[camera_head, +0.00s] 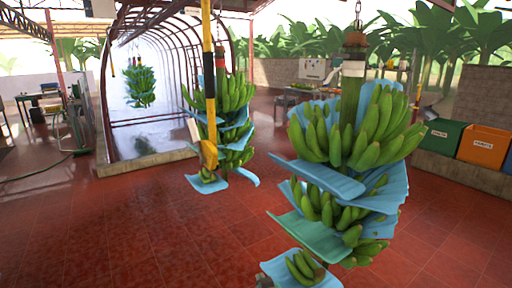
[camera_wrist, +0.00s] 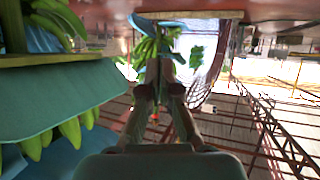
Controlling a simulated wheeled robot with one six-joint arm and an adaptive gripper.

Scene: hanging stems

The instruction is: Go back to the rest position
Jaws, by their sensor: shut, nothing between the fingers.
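My gripper (camera_wrist: 166,68) shows in the wrist view with its fingers together and nothing between them. The wrist picture is upside down. A near banana stem (camera_head: 352,140) with green bananas and blue sheets hangs at the right of the head view. In the wrist view, a teal sheet (camera_wrist: 60,95) and green bananas fill the left side, close beside my gripper. Another banana bunch (camera_wrist: 150,45) shows beyond the fingertips; I cannot tell whether they touch it.
A farther bunch (camera_head: 140,85) hangs by the arched tunnel. Green (camera_head: 441,138) and orange (camera_head: 483,146) bins stand at the right. The red tiled floor (camera_head: 130,235) is clear at front left.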

